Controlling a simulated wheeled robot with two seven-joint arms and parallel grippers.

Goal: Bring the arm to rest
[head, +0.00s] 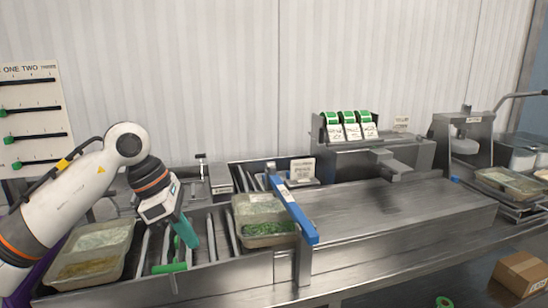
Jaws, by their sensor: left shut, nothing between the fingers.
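My left arm comes in from the left, and its gripper (187,232) hangs over the metal channel with slanted bars. Its teal fingers point down and are shut with nothing between them. They are between the tray at the left and the tray near the blue bar. My right gripper is not in view.
A tray (128,246) with pale and brownish food sits at the left, partly behind my arm. Another tray (293,228) holds pale and green food beside a blue bar (292,208). A bare steel counter (390,207) extends right. A cardboard box (521,272) lies at lower right.

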